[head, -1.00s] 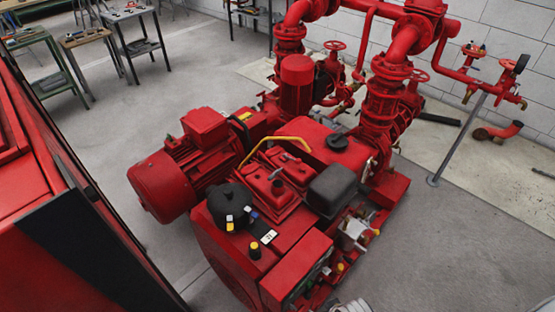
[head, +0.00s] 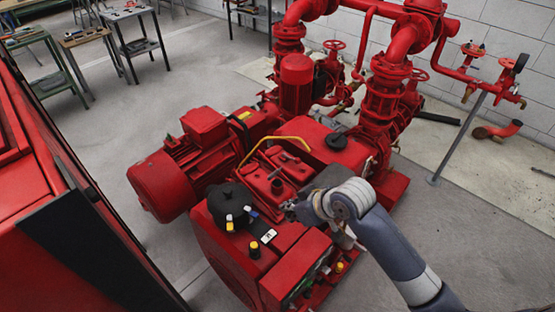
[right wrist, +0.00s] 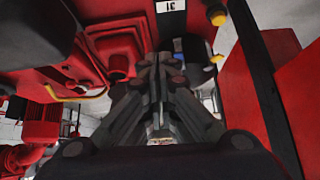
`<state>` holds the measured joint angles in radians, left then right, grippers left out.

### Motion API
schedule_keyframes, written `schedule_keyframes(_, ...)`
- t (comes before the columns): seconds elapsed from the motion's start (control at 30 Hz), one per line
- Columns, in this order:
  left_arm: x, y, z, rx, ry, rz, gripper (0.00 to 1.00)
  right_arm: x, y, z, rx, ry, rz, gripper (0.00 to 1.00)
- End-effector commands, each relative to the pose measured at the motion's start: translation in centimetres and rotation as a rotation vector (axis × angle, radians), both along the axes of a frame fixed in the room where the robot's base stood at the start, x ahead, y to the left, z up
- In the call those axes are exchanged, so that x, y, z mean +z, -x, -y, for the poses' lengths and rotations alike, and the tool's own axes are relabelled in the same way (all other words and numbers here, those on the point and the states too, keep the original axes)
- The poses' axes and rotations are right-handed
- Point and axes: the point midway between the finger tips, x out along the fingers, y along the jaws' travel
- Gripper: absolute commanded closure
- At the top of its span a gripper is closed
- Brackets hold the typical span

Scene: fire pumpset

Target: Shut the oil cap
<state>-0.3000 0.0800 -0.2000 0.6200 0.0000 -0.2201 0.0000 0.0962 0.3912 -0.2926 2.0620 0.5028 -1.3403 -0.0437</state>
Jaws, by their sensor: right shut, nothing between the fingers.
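A short round filler neck with a dark top (head: 277,186) stands on the red engine cover (head: 294,168). I cannot tell for sure whether it is the oil cap or whether it is open. In the right wrist view a red round neck (right wrist: 118,66) shows left of the fingers. My right gripper (head: 290,207) is over the engine, just in front of that neck in the head view. In the right wrist view its fingers (right wrist: 163,62) are together and empty. Contact with the engine cannot be told. My left gripper is out of view.
A black canister (head: 228,203) and a small yellow-topped cap (head: 254,251) are on the engine's near left. A yellow bent bar (head: 262,147) arches behind the neck. A black round lid (head: 337,141) is on the red tank. A red cabinet stands at the left.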

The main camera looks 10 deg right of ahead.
Motion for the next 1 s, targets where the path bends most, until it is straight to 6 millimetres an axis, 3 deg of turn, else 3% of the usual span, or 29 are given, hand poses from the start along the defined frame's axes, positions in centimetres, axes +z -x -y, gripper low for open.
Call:
schedule_keyframes(0.03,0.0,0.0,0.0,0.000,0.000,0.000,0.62,1.4,-2.3,0.4,0.015,-0.001,0.031,1.00)
schedule_keyframes(0.2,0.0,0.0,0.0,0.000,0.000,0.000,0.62,5.8,-8.1,1.2,0.045,-0.035,0.100,1.00)
schedule_keyframes(0.33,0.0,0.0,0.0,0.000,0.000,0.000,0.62,8.7,-11.1,2.1,0.050,-0.056,0.140,1.00)
schedule_keyframes(0.47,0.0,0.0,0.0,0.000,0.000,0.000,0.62,10.3,-12.5,2.6,0.050,-0.068,0.160,1.00)
schedule_keyframes(0.67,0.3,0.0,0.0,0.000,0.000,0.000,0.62,10.3,-13.5,2.4,0.050,-0.077,0.163,1.00)
schedule_keyframes(1.0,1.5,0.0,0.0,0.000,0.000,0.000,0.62,6.8,-16.8,0.1,0.049,-0.077,0.162,1.00)
